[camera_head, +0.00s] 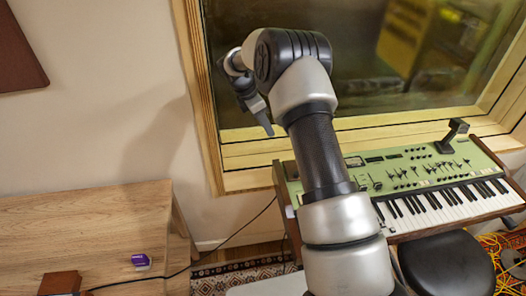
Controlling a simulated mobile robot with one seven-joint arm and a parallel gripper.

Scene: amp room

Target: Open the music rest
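A green synthesizer keyboard (400,171) with wooden ends, knobs and black and white keys stands below the window on the right. A small dark angled piece (452,135) rises from its back right edge; I cannot tell whether this is the music rest. No other part is clearly a music rest, and my arm hides part of the keyboard's left side. My gripper (262,117) hangs at the upper middle, in front of the window frame, to the left of the keyboard and apart from the dark piece. Its fingers are small and seen side-on, so their opening is unclear.
A black round stool seat (447,264) stands in front of the keys. A wooden table (90,222) at left holds a purple box (141,261) and a brown block (60,283). Orange cables (508,255) lie at right. A patterned rug (238,276) covers the floor. The wooden window frame (205,100) is close behind my arm.

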